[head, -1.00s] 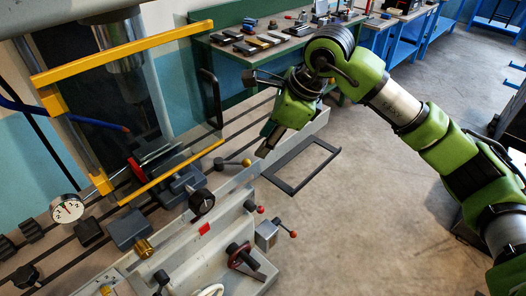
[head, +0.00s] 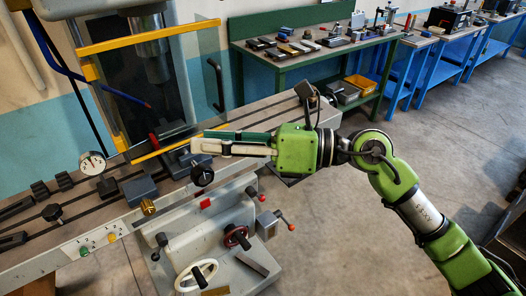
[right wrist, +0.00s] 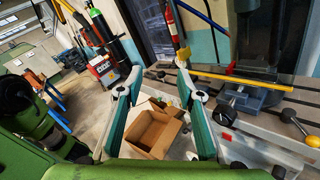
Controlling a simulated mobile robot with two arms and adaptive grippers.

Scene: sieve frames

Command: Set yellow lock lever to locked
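My left gripper is not in view.
The clear guard with yellow bars (head: 150,36) stands behind the gripper. A vise (right wrist: 250,95), a dial gauge (head: 92,163) and red-knobbed levers (head: 280,213) are nearby. A cardboard box (right wrist: 155,133) shows beyond the fingers in the right wrist view.

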